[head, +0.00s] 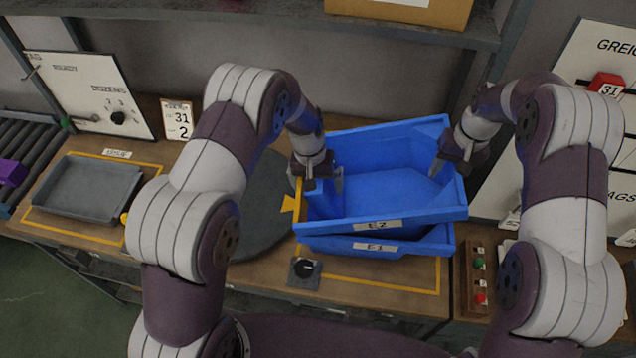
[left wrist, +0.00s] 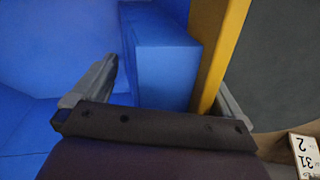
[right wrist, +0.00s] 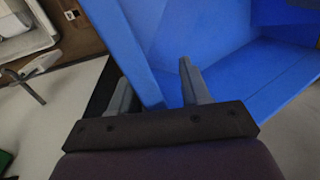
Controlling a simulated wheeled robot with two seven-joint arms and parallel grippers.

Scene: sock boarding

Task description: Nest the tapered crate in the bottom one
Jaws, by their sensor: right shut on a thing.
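The upper blue crate, labelled E2 (head: 355,228), sits partly inside and over the lower blue crate, labelled E1 (head: 400,247). Its rim slants up to the right, and its right end stands higher above the lower crate than its left. My right gripper (head: 458,163) is shut on the upper crate's right wall; the wall shows between its fingers in the right wrist view (right wrist: 155,95). My left gripper (head: 322,184) is at the left end, its fingers wide apart around a blue wall (left wrist: 168,70) and a yellow strip (left wrist: 215,55).
A grey tray (head: 88,190) lies in a yellow outline at the left of the bench. A dark round plate (head: 262,225) is left of the crates. A button box (head: 478,280) stands to the right. A shelf with a cardboard box (head: 420,12) hangs above.

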